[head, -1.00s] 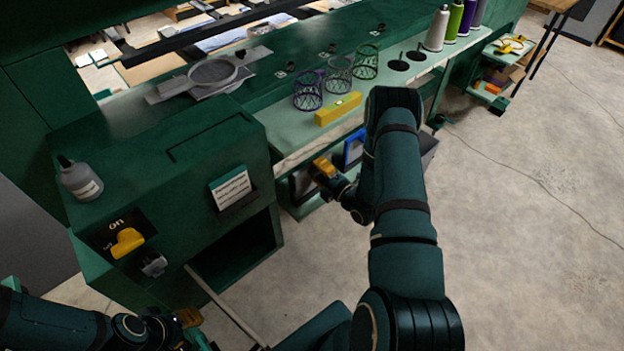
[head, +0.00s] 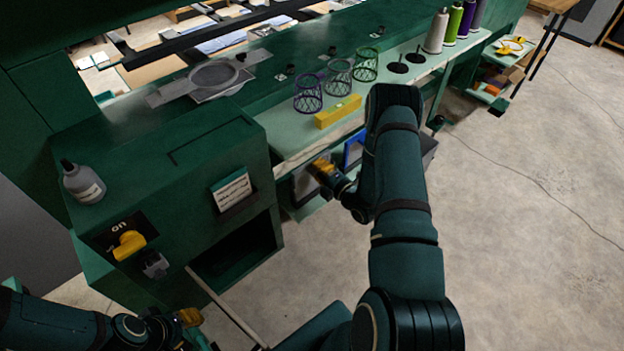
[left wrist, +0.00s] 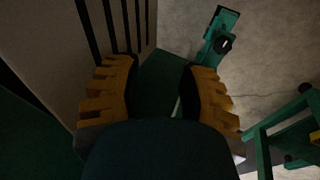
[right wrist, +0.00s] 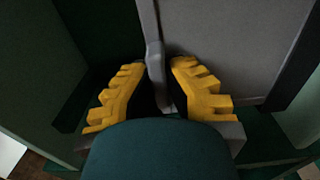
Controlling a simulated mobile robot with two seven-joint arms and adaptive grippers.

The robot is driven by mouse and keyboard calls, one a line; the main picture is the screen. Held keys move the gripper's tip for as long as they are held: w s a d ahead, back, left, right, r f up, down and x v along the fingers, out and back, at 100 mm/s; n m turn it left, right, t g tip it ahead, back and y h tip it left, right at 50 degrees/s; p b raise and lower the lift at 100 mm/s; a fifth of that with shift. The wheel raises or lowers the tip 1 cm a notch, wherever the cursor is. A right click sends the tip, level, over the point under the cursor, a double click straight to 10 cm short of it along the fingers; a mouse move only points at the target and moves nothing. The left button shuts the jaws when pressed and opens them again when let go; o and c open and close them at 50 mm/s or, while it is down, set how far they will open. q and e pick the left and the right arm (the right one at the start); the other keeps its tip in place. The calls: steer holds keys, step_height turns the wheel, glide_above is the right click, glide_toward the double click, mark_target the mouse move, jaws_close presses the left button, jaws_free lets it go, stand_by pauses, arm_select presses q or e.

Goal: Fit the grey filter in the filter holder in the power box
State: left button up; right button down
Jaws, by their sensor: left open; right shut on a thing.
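The power box (head: 165,190) is the green cabinet at left, with a yellow knob (head: 130,244) marked "on" and a dark open compartment (head: 240,250) low in its front. I cannot make out the filter holder. My right gripper (head: 322,168) is at the shelf under the bench, right of the box. In the right wrist view its yellow fingers (right wrist: 160,85) are shut on the thin edge of a grey panel (right wrist: 225,40), which looks like the grey filter. In the head view the filter (head: 304,184) is partly hidden. My left gripper (head: 190,318) is open and empty, low in front of the box; its fingers (left wrist: 160,80) are spread.
A blue-framed panel (head: 353,150) stands right of my right gripper. A grey bottle (head: 82,182) stands on the box.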

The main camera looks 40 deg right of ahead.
steer(key=shift+r+p, duration=0.75)
steer(key=shift+r, duration=0.75)
steer(key=shift+s, duration=0.1)
steer(key=s+d, duration=0.1)
steer(key=s, duration=1.5)
steer(key=shift+d+b, duration=0.2)
steer(key=shift+b, duration=0.2)
steer(key=shift+w, duration=0.1)
stand_by(0.4)
